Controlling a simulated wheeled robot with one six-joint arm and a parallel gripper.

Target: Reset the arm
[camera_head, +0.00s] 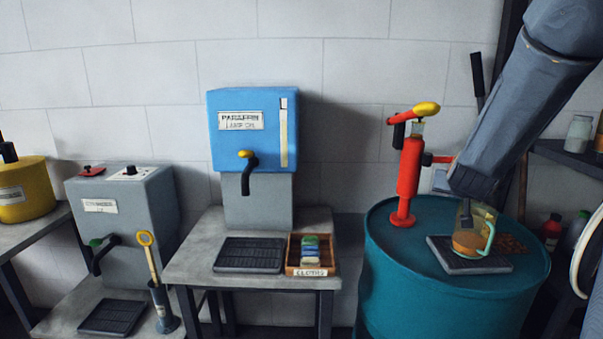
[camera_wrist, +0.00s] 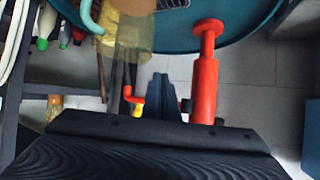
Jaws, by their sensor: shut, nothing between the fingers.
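My arm comes down from the upper right in the head view. The jug stands upright on a black drip grate on the teal drum (camera_head: 385,262). In the wrist view my gripper (camera_wrist: 161,84) is shut and empty, and the jug (camera_wrist: 130,35) shows beyond it at the upper left. The red hand pump (camera_head: 408,178) stands on the drum, left of my gripper.
A blue paraffin dispenser (camera_head: 227,142) stands left of the drum, with a tray of cloths (camera_head: 292,270) in front. A grey dispenser (camera_head: 125,210) and a yellow can (camera_head: 27,188) are further left. A shelf with jars (camera_head: 578,134) is close on the right.

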